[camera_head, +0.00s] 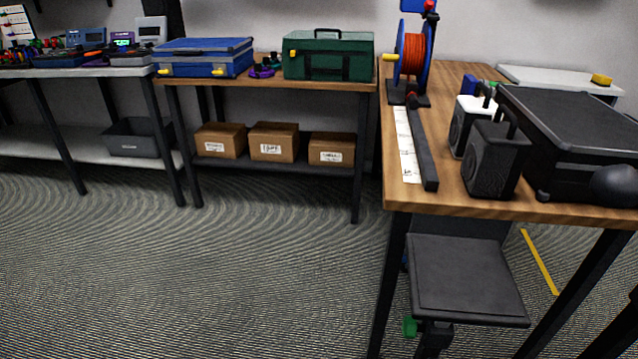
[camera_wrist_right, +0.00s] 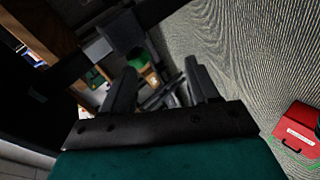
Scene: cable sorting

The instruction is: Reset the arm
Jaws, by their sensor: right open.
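My right gripper (camera_wrist_right: 160,85) shows in the right wrist view. Its two dark fingers stand apart and nothing is seen between them. Neither gripper can be made out in the head view, and my left gripper is not seen.
A red box (camera_wrist_right: 298,130) sits on the floor. The left floor is clear.

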